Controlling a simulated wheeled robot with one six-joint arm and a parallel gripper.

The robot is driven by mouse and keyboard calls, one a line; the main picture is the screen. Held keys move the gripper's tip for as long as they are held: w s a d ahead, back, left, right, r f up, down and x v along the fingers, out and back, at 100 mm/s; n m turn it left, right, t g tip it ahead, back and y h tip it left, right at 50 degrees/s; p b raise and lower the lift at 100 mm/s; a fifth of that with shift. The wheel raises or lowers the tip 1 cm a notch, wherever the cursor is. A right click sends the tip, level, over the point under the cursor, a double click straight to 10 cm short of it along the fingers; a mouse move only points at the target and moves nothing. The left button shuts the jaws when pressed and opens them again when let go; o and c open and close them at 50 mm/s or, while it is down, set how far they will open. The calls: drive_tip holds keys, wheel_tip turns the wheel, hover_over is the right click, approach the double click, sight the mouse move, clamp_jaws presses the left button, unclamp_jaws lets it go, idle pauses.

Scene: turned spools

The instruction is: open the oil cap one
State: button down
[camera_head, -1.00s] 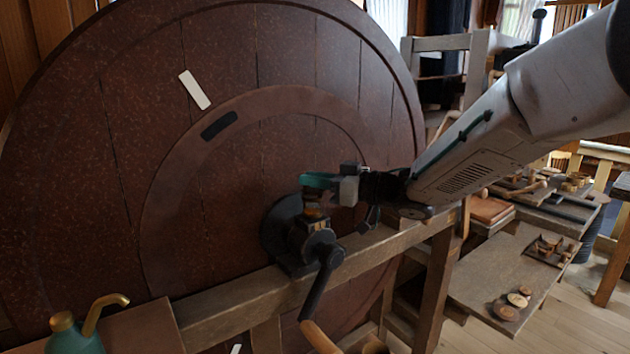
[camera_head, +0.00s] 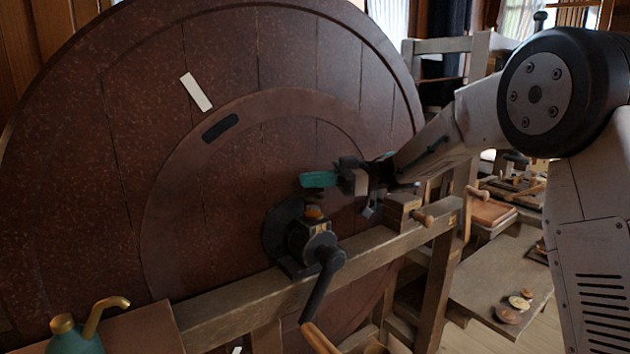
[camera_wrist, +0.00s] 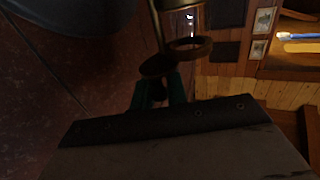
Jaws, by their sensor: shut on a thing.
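My gripper (camera_head: 319,180) has teal fingers and is directly above the dark bearing block (camera_head: 290,240) on the wooden rail. The fingers are shut on the dark brown oil cap (camera_head: 314,197), whose small disc also shows at the fingertips in the wrist view (camera_wrist: 157,66). An orange-brown round spot (camera_head: 313,212) shows on top of the block just below the cap. In the wrist view a brown ring (camera_wrist: 189,47) with a bright glint inside lies beside the disc. Whether the cap is wholly apart from the block I cannot tell.
A crank handle (camera_head: 323,283) hangs from the block's front. The big red-brown wheel (camera_head: 110,130) stands close behind. The wooden rail (camera_head: 240,296) runs below. A teal oil can with a brass spout (camera_head: 92,318) stands at the lower left. A low table (camera_head: 490,270) is at the right.

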idle(0.4)
drive_tip(key=c, duration=1.4)
unclamp_jaws()
drive_tip(key=shift+a, duration=0.1)
drive_tip(key=d, duration=0.2)
drive_tip(key=w+d, duration=0.1)
drive_tip(key=d, duration=0.4)
drive_tip(key=shift+w+d, duration=0.15)
drive_tip(key=shift+d, duration=0.25)
drive_tip(key=shift+r, duration=0.1)
